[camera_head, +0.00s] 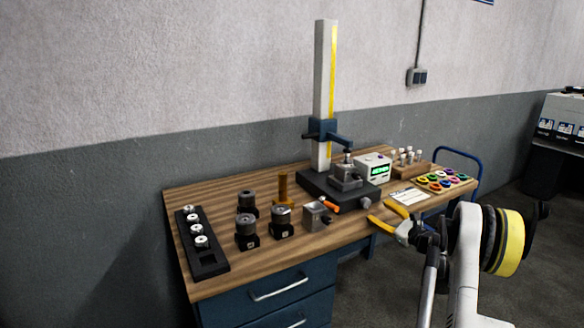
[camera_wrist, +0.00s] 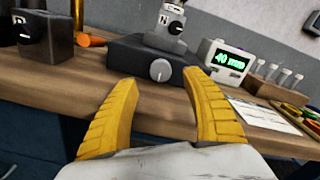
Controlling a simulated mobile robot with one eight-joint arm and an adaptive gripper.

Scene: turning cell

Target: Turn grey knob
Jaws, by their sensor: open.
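The grey knob (camera_wrist: 160,70) is a round dial on the front face of a dark base block (camera_wrist: 125,56), seen in the wrist view. My gripper (camera_head: 382,212) has yellow fingers and is over the front edge of the workbench. In the wrist view my gripper (camera_wrist: 158,88) is open, with a finger on each side of the knob in the picture. The fingers look short of the knob and apart from it. Nothing is between them.
A white display box (camera_head: 374,167) and a rack of small vials (camera_head: 408,158) stand right of the base. Several dark cylindrical holders (camera_head: 247,231) and a black tray (camera_head: 206,258) stand further left on the workbench (camera_head: 275,266).

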